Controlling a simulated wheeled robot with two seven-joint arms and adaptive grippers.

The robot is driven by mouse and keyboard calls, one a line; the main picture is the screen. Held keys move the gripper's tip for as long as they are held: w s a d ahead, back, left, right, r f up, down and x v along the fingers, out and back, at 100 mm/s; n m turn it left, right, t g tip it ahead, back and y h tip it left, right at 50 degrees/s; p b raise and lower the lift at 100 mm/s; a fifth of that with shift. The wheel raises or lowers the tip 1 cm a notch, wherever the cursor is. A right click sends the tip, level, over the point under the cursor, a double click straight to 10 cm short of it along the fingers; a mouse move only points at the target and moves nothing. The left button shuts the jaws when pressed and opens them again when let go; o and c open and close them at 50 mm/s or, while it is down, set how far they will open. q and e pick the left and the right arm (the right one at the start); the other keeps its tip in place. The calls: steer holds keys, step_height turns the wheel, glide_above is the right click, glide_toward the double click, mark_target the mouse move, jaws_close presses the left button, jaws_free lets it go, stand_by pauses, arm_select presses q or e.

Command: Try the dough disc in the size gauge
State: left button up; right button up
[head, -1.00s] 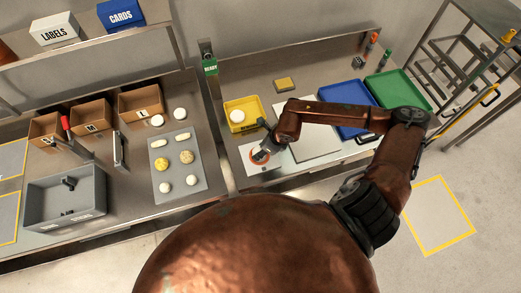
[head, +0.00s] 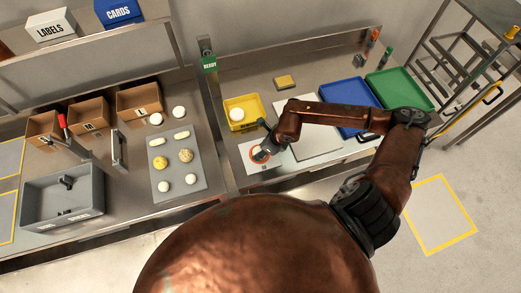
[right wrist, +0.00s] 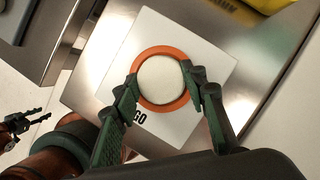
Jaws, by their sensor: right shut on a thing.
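The size gauge is an orange ring (right wrist: 150,102) on a white card (right wrist: 205,70), which lies at the front of the right-hand bench. A pale round dough disc (right wrist: 160,80) shows inside the ring's outline in the right wrist view. My right gripper (right wrist: 160,75) is shut on the disc, one finger at each side over the ring. I cannot tell whether the disc touches the card. In the head view my right gripper (head: 262,150) hides most of the disc. My left gripper (right wrist: 25,122) shows small at the left edge of the wrist view, its opening unclear.
A yellow tray (head: 256,124) with a white round piece (head: 237,114) stands just behind the card. A white board (head: 318,150), a blue tray (head: 346,121) and a green tray (head: 398,104) lie to the right. A grey mat (head: 196,193) with several dough pieces lies left.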

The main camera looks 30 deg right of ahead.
stand_by(0.3)
steer(key=o, duration=1.2)
steer(key=shift+o, duration=0.2)
steer(key=v, duration=1.2)
